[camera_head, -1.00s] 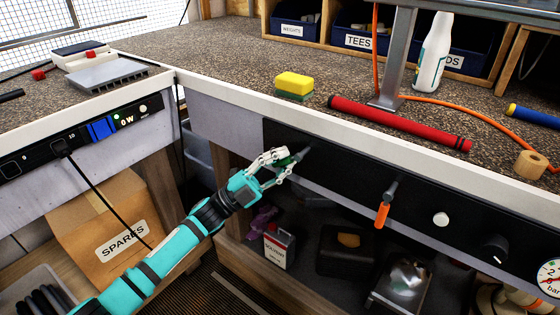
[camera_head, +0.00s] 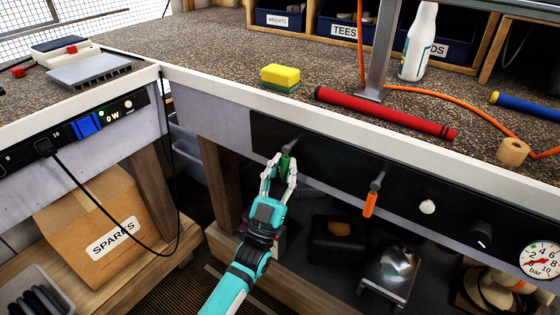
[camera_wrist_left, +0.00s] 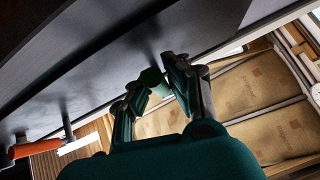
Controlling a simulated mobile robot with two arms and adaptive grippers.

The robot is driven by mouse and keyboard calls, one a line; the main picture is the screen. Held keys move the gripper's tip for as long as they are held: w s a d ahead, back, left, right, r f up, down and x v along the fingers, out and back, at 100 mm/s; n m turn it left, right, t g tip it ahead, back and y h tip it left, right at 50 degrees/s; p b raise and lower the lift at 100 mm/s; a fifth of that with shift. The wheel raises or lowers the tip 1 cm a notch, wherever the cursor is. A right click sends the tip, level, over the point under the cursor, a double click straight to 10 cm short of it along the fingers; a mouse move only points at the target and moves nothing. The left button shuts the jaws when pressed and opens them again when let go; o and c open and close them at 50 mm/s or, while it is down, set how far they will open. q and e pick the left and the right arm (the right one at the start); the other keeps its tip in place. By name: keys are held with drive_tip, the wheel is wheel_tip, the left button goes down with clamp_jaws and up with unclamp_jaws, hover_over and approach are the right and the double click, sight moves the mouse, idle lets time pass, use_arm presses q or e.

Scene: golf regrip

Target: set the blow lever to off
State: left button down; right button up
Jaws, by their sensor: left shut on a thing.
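My left gripper (camera_head: 282,164) is shut on the green handle (camera_head: 285,162) of a lever on the black panel (camera_head: 330,170) under the bench edge. The handle points down and slightly left from its dark pivot. In the left wrist view the green handle (camera_wrist_left: 153,79) sits between the fingers of my left gripper (camera_wrist_left: 155,88). A second lever with an orange handle (camera_head: 370,203) hangs nearly straight down, further right on the panel; the orange handle (camera_wrist_left: 35,148) also shows in the left wrist view. I cannot read which lever is for blow. My right gripper is out of view.
Right of the levers are a white button (camera_head: 427,207), a black knob (camera_head: 482,235) and a pressure gauge (camera_head: 541,261). A red grip (camera_head: 385,112) and a sponge (camera_head: 281,75) lie on the bench. A cardboard box (camera_head: 95,220) stands lower left.

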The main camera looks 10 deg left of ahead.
use_arm(q)
drive_tip(key=shift+s+d+f+n+y, duration=0.1)
drive_tip(key=shift+d+f+n+y, duration=0.1)
drive_tip(key=shift+n+y, duration=0.4)
drive_tip(key=shift+s+d+f+n+y, duration=0.1)
drive_tip(key=shift+d+n+y, duration=0.1)
drive_tip(key=shift+n+y, duration=0.4)
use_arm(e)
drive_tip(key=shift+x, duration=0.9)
use_arm(q)
drive_tip(key=c, duration=1.3)
unclamp_jaws()
drive_tip(key=shift+d+r, duration=0.1)
drive_tip(key=shift+r, duration=0.1)
drive_tip(key=shift+o, duration=0.2)
drive_tip(key=v, duration=1.2)
